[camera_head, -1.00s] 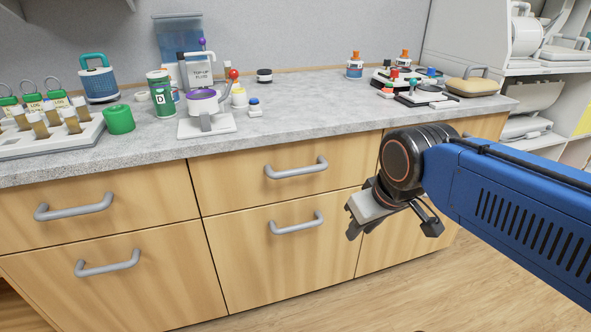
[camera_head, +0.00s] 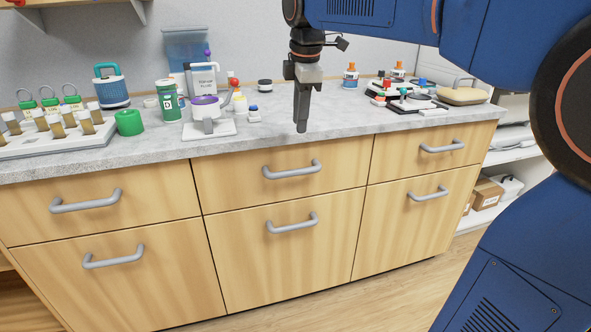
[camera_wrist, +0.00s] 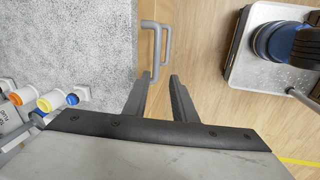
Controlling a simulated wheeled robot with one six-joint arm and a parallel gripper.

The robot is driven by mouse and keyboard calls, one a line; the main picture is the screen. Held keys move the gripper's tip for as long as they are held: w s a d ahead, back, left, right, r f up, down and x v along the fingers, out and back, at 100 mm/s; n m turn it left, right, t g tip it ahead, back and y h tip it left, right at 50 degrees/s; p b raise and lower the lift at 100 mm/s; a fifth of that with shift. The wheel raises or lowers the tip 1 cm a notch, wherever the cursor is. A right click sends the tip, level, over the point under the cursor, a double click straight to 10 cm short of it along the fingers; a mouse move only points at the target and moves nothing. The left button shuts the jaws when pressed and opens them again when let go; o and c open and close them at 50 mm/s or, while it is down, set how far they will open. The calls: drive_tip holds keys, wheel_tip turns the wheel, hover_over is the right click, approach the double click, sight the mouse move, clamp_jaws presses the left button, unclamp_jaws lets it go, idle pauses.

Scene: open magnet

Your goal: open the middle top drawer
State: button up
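The middle top drawer (camera_head: 235,185) is a light wooden front under the grey counter, and it is shut. Its grey bar handle (camera_head: 291,170) is unobstructed in the head view. My gripper (camera_head: 302,128) points down, above and slightly right of this handle, apart from it. In the wrist view the two fingers of my gripper (camera_wrist: 157,90) are spread with a clear gap and nothing between them. Two grey handles, the upper handle (camera_wrist: 152,38) and the one below it (camera_wrist: 167,45), show beyond the fingertips, nearly overlapping.
The counter (camera_head: 340,122) carries a tube rack (camera_head: 55,140), a green cup (camera_head: 129,122), a purple-rimmed device (camera_head: 208,118) and small bottles. Other shut drawers lie left, right and below. The floor (camera_head: 400,285) in front is clear.

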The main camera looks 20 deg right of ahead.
drive_tip(key=w, duration=0.1)
approach(293, 171)
drive_tip(key=shift+n, duration=0.4)
drive_tip(key=x, duration=0.8)
drive_tip(key=shift+w+f, duration=0.15)
drive_tip(key=shift+w, duration=0.05)
drive_tip(key=shift+c, duration=0.4)
clamp_jaws()
